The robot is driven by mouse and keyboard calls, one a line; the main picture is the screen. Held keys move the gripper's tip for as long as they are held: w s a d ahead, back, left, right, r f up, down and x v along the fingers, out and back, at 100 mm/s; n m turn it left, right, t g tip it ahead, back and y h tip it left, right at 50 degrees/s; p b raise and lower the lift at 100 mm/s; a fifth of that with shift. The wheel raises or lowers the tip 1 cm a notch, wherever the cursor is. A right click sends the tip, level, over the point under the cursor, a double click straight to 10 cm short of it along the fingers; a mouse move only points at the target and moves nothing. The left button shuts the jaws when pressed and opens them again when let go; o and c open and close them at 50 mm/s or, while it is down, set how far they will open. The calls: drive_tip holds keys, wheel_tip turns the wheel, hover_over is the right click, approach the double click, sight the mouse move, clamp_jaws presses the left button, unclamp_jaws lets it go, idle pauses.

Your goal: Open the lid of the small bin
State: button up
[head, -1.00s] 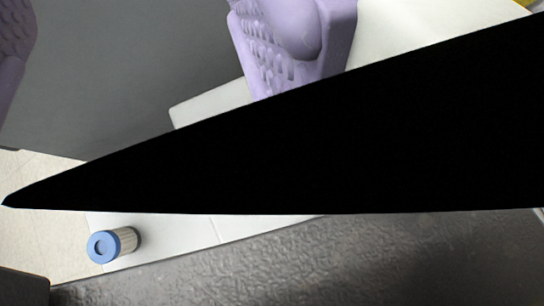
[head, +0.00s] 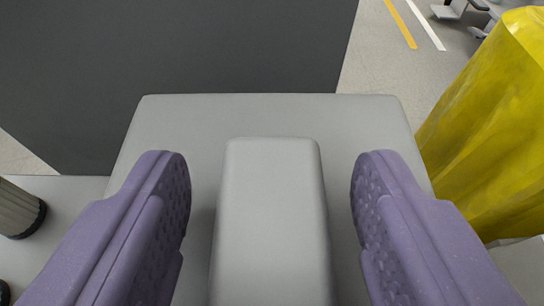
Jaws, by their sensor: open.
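The small bin's lid (head: 170,125) is a flat light grey panel with rounded corners, in the middle of the head view. A raised light grey block, seemingly its handle (head: 270,220), stands up from the lid's centre. My gripper (head: 272,168) has two purple textured fingers, one on each side of the handle. The fingers are open, with a visible gap between each finger and the handle. The lid looks closed. The bin's body below it is hidden.
A dark grey panel (head: 180,60) rises behind the lid. A yellow bag-like object (head: 495,130) is close on the right. A ribbed cylinder (head: 18,210) with a dark end is at the left edge. Pale floor with yellow and white lines shows at the upper right.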

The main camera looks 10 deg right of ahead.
clamp_jaws()
drive_tip(key=shift+r, duration=0.1)
